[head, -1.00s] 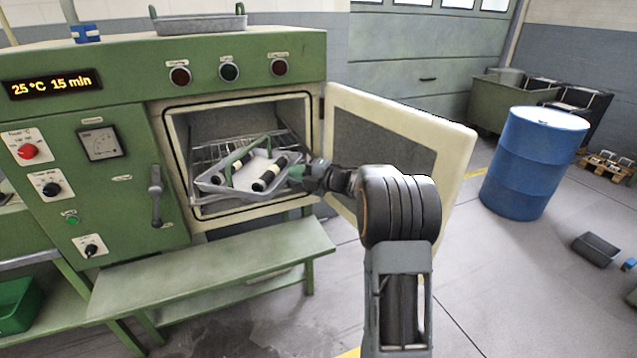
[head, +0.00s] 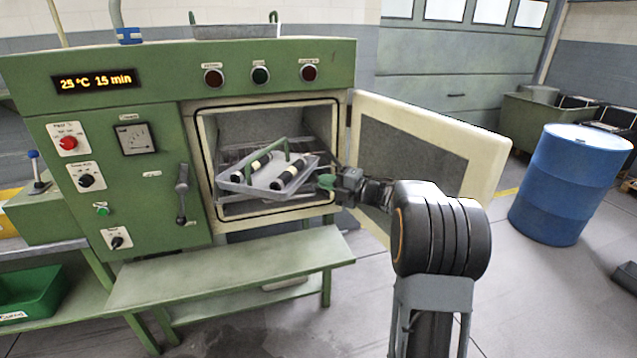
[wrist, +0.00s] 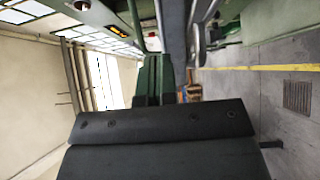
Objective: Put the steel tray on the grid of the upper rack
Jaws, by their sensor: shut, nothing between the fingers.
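A steel tray (head: 262,190) with green handles and black cylinders on it sits in the opening of the green oven, skewed and seemingly a little tilted. A wire rack (head: 232,155) shows partly behind and beneath it; whether the tray rests fully on the grid I cannot tell. My gripper (head: 325,182) is at the tray's right side, near the right edge of the opening, with its fingers shut and empty. Whether it touches the tray is unclear.
The oven door (head: 425,155) stands open to the right, close to my arm. A green bench (head: 230,255) stands below the opening. Another tray (head: 235,31) with green handles lies on the oven top. A blue drum (head: 570,185) stands at right. Floor between is free.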

